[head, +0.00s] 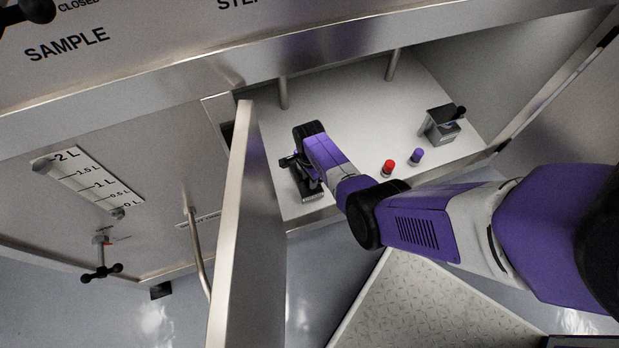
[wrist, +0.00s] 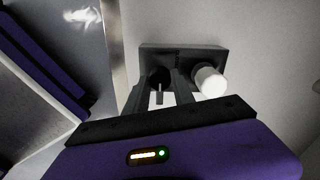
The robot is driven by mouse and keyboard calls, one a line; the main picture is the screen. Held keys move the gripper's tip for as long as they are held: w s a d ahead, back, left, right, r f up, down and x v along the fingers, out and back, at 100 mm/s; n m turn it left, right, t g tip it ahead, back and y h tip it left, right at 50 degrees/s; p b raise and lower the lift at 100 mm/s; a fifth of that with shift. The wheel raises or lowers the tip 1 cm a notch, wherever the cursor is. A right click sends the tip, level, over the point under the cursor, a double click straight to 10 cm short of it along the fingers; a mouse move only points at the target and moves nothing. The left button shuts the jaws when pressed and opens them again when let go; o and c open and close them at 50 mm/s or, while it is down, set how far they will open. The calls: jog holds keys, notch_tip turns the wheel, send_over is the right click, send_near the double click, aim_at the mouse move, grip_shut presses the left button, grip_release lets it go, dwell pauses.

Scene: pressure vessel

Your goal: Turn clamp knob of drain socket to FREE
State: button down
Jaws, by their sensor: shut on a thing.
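My gripper (head: 298,165) reaches into the open cabinet bay, over a dark socket block at the left of its floor. In the wrist view, my two fingers (wrist: 162,85) are shut on a black knob (wrist: 158,75) on the dark socket block (wrist: 195,52). A small grey bar shows just below the knob, between the fingers. A white cylinder (wrist: 210,81) stands on the same block, right of the fingers. No label or FREE mark is readable, so the knob's setting cannot be told. In the head view my gripper hides most of this block.
An open door (head: 247,230) stands close left of my gripper. A second dark block (head: 441,126) with a black knob is at the bay's right. A red cap (head: 388,167) and a purple cap (head: 416,156) stand near the front edge. Two pipes come down at the back.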

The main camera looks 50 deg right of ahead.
jog(key=c, duration=1.1)
grip_release()
jog(key=shift+o, duration=0.2)
jog(key=shift+r, duration=0.1)
notch_tip(320, 180, up, 8)
jog(key=p, duration=0.3)
jog(key=shift+p, duration=0.35)
jog(key=shift+f, duration=0.2)
